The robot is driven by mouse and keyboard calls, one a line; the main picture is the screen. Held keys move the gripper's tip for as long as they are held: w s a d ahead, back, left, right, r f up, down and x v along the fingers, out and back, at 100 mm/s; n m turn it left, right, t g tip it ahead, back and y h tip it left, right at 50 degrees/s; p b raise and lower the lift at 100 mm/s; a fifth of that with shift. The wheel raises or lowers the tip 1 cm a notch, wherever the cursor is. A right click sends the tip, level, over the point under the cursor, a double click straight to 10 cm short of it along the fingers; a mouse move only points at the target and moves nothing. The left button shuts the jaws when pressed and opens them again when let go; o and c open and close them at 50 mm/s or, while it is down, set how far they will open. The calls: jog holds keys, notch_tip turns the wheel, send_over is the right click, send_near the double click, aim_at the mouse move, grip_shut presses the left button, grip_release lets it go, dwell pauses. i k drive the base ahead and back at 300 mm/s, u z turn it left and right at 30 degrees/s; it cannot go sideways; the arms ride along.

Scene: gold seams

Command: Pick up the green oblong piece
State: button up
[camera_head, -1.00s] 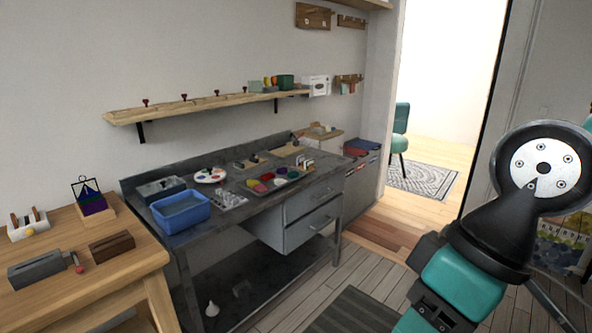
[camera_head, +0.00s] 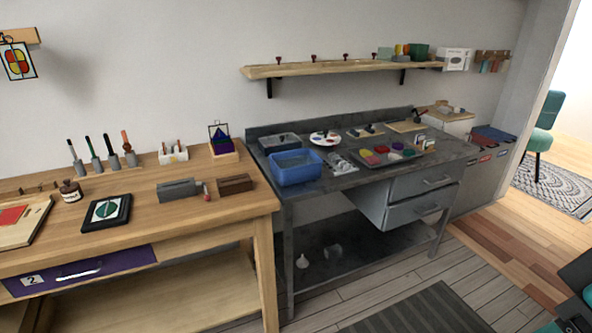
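A shallow tray (camera_head: 432,151) on the grey workbench holds several small coloured pieces, among them pink, yellow, red, white and purple ones. A small green piece (camera_head: 409,153) seems to lie among them toward the right, but it is too small here to tell its shape surely. My gripper is not in view. Only dark and teal parts of my arm show at the bottom right corner, well apart from the tray.
A blue bin (camera_head: 295,168) stands left of the tray on the grey workbench (camera_head: 340,184). Floor in front is clear.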

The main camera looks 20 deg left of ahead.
aim_at(427, 142)
jog(key=z, duration=0.45)
jog(key=i, duration=1.7)
jog(key=u, duration=0.3)
jog(key=i, duration=0.8)
jog(key=u, duration=1.05)
jog(key=i, duration=0.5)
jog(key=u, duration=0.35)
